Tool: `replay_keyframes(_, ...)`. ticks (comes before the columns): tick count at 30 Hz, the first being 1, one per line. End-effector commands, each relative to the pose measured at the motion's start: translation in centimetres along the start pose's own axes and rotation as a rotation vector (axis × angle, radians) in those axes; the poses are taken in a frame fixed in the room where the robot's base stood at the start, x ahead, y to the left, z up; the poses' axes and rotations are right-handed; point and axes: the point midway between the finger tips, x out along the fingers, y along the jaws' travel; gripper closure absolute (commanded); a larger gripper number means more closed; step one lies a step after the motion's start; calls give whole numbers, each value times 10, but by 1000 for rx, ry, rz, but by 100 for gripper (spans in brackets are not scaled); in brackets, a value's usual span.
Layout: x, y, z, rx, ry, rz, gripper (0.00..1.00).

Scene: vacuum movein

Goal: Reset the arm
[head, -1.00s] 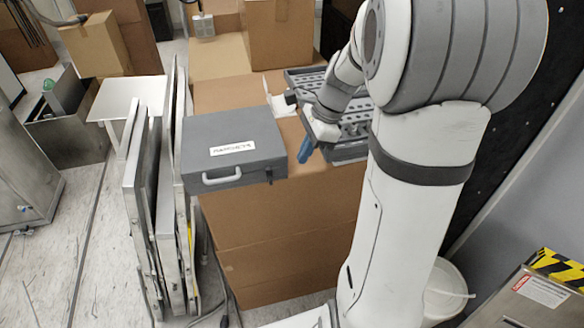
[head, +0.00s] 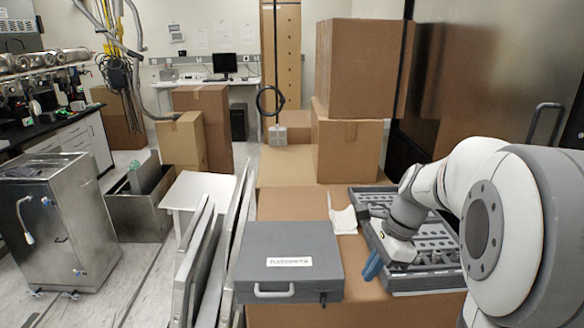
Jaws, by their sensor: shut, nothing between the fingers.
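My gripper (head: 372,267) has blue fingers and is shut and empty. It points down at the front left edge of a grey tray with rows of holes (head: 433,281), which lies on a large cardboard box (head: 290,205). Whether the fingers touch the tray or box cannot be told. My arm reaches in from the right and hides part of the tray. A grey case labelled "RATCHETS" (head: 288,260) lies closed on the same box, just left of my gripper.
Metal panels (head: 205,262) lean upright left of the case. A steel cabinet (head: 62,220) stands at the far left. Stacked cardboard boxes (head: 362,70) stand behind the tray, and a dark wall with a handle (head: 540,122) is at the right. Open floor lies between cabinet and panels.

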Motion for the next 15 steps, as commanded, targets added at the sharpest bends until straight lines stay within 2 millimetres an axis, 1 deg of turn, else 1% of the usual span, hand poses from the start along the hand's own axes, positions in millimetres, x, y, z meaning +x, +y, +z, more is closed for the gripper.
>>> replay_keyframes(1, -2, 10, 11, -95, 30, -6, 100)
replay_keyframes(5, -4, 42, 36, -438, 132, -10, 100)
replay_keyframes(6, -4, 53, 43, -557, 167, -7, 100)
replay_keyframes(8, -3, 70, 52, -731, 219, -1, 100)
replay_keyframes(9, -3, 80, 57, -846, 254, 4, 100)
replay_keyframes(12, 0, 103, 65, -1107, 333, 24, 100)
replay_keyframes(15, 3, 120, 70, -1315, 398, 46, 100)
